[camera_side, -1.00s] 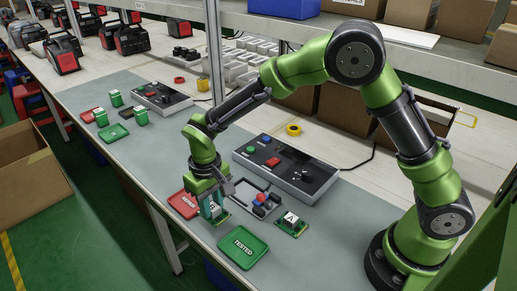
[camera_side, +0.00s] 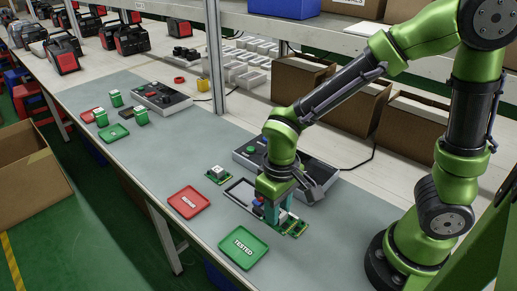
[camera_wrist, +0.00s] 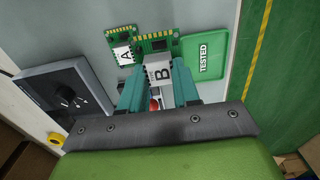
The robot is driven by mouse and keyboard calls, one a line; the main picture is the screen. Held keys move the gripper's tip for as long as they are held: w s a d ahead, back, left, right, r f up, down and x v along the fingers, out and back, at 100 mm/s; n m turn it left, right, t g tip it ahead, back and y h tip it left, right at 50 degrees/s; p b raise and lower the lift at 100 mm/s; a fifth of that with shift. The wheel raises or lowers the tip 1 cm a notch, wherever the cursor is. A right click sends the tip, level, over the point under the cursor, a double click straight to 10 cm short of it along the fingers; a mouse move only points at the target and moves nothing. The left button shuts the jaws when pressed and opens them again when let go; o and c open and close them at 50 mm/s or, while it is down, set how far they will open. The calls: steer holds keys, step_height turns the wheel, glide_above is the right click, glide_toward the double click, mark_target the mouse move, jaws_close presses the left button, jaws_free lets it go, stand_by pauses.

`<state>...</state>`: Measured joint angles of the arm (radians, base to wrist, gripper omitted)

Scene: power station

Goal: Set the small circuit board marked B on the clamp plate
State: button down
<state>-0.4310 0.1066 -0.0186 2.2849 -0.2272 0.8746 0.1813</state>
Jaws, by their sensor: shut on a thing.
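My gripper (camera_side: 279,214) is shut on the small circuit board marked B; it also shows in the wrist view (camera_wrist: 158,88). The board (camera_wrist: 158,72) has a white block with a B between the fingers and a green edge with gold contacts. In the side view the fingers mostly hide it. The clamp plate (camera_side: 240,191), a grey plate with a dark frame, lies just left of the gripper, with its blue and red clamp part (camera_side: 257,202) partly hidden by the fingers. I cannot tell whether the board touches anything below.
Board A (camera_side: 298,229) is close beside the held board, also in the wrist view (camera_wrist: 122,52). The green TESTED tray (camera_side: 243,248) and red tray (camera_side: 188,201) lie in front. Another small board (camera_side: 218,174) sits left of the plate. A control box (camera_side: 318,185) stands behind.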

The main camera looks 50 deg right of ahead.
steer(key=r, duration=0.6)
steer(key=shift+w+r, duration=0.2)
steer(key=shift+w, duration=0.05)
steer(key=w+d, duration=0.3)
steer(key=w, duration=0.5)
steer(key=w+d, duration=0.3)
steer(key=w, duration=0.5)
steer(key=shift+s+a+f, duration=0.1)
steer(key=shift+s+f, duration=0.1)
steer(key=shift+f, duration=2.65)
steer(key=shift+s+a+f, duration=0.1)
steer(key=shift+s+f, duration=0.05)
steer(key=shift+f, duration=2.7)
steer(key=shift+f, duration=0.65)
steer(key=c, duration=0.7)
jaws_free()
steer(key=shift+c, duration=0.2)
steer(key=shift+r, duration=0.1)
